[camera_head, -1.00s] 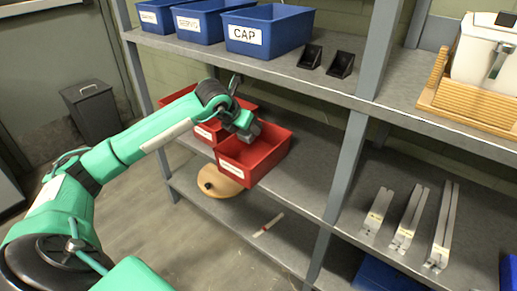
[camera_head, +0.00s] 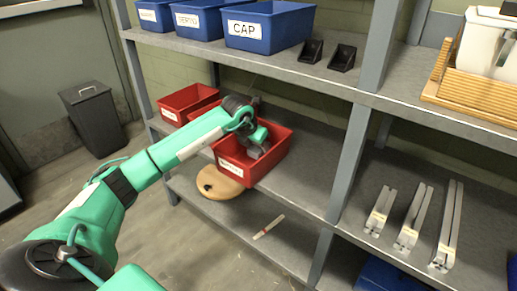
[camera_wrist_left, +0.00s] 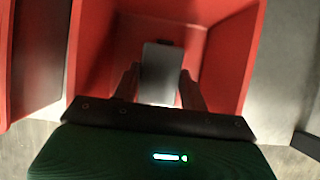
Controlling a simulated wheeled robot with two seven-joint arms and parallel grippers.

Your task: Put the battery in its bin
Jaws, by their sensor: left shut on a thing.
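My left gripper (camera_head: 259,150) reaches into the front red bin (camera_head: 279,153) on the middle shelf. In the left wrist view the gripper's fingers (camera_wrist_left: 160,92) are shut on a grey block, the battery (camera_wrist_left: 162,66), held between them inside the bin's red walls (camera_wrist_left: 232,60). The bin's front label is partly hidden and too small to read. In the head view the arm and gripper hide most of the battery. I cannot tell whether the battery touches the bin floor. My right gripper is not in view.
More red bins (camera_head: 180,100) stand to the left on the same shelf. Blue bins (camera_head: 290,28) line the shelf above, one marked CAP. A grey upright (camera_head: 345,165) stands to the right. A round wooden board (camera_head: 218,188) and a small strip (camera_head: 268,227) lie on the lower shelf.

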